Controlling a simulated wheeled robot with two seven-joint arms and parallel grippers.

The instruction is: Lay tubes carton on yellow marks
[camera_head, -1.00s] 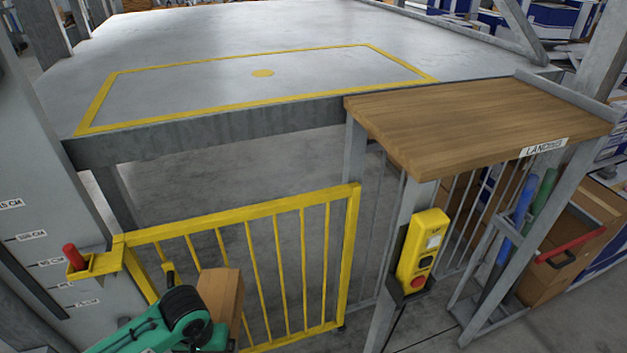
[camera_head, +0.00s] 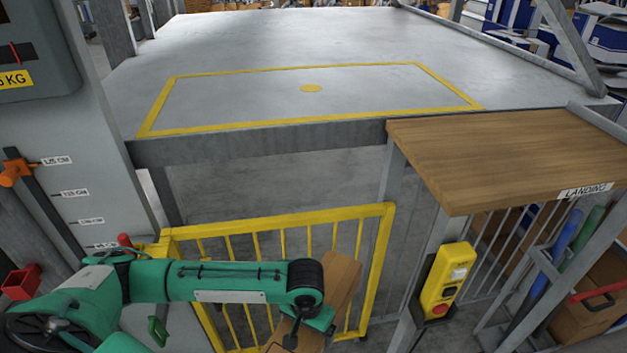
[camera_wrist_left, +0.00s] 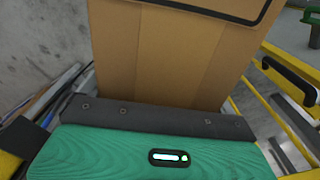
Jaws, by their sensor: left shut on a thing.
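The yellow marks (camera_head: 283,125) are a painted rectangle with a yellow dot (camera_head: 311,88) in its middle, on the near part of a raised grey platform (camera_head: 230,40). The rectangle is bare. A brown tubes carton (camera_head: 342,281) is in front of and below the platform edge, before the yellow gate. My left gripper (camera_head: 316,322) is shut on it and partly hides it. In the left wrist view the carton (camera_wrist_left: 165,60) stands against the dark jaw pad, with a black outline printed near its top. My right gripper is not in view.
A yellow barred gate (camera_head: 285,221) stands below the platform's front edge. A wooden landing shelf (camera_head: 490,150) adjoins the platform at right, with a yellow control box (camera_head: 446,283) below it. A grey post with height labels (camera_head: 75,193) is at left.

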